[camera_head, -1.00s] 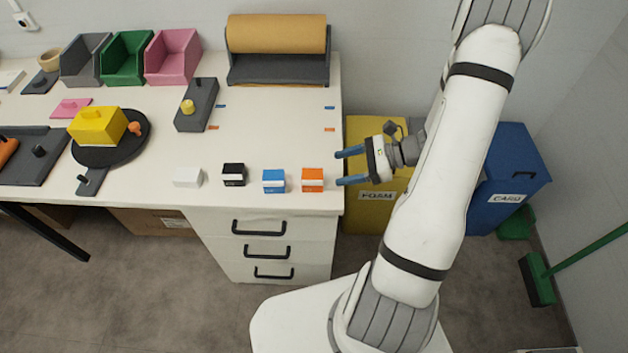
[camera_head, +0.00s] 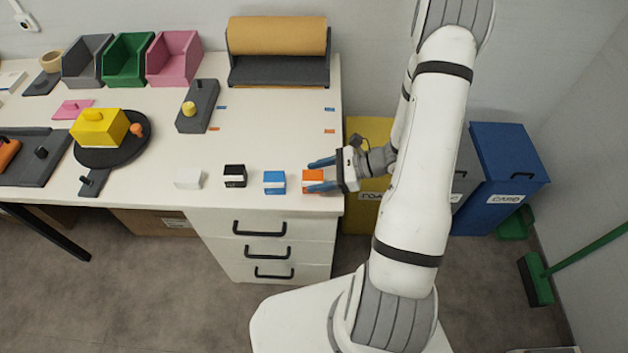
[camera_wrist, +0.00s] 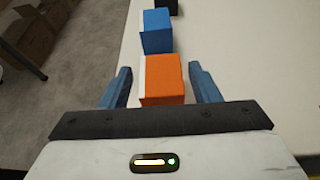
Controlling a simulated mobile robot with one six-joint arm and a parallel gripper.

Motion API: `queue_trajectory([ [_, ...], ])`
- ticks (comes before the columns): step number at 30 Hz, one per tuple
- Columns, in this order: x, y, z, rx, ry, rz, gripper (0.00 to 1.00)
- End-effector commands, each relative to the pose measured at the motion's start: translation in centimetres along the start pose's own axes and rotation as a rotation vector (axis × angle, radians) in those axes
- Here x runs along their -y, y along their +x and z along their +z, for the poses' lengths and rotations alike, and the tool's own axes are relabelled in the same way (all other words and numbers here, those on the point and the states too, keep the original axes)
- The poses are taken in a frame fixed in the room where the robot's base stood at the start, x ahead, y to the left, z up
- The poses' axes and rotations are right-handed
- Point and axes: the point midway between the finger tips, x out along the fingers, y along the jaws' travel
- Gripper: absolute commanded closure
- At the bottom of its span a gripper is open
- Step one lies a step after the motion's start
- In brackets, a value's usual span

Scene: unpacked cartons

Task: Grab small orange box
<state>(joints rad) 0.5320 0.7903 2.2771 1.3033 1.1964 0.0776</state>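The small orange box (camera_head: 313,176) stands at the right end of a row of small boxes near the table's front right edge. My gripper (camera_head: 322,174) is at it from the right, and its blue fingers partly cover the box in the head view. In the wrist view, the orange box (camera_wrist: 165,80) sits between the two open fingers of my gripper (camera_wrist: 160,87).
A blue box (camera_head: 274,182), a black box (camera_head: 235,175) and a white box (camera_head: 189,179) stand left of the orange box. Bins stand right of the table.

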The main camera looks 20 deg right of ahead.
Motion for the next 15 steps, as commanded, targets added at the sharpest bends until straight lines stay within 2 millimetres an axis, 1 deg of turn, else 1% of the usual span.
queue_trajectory([
  [1, 0.01, -0.02, 0.00, 0.000, 0.000, 0.000, 0.48],
  [2, 0.01, -0.02, 0.00, 0.000, 0.000, 0.000, 0.51],
  [13, 0.02, -0.06, 0.00, 0.000, 0.000, -0.001, 0.81],
  [15, 0.02, -0.07, 0.00, 0.000, 0.000, -0.001, 0.81],
])
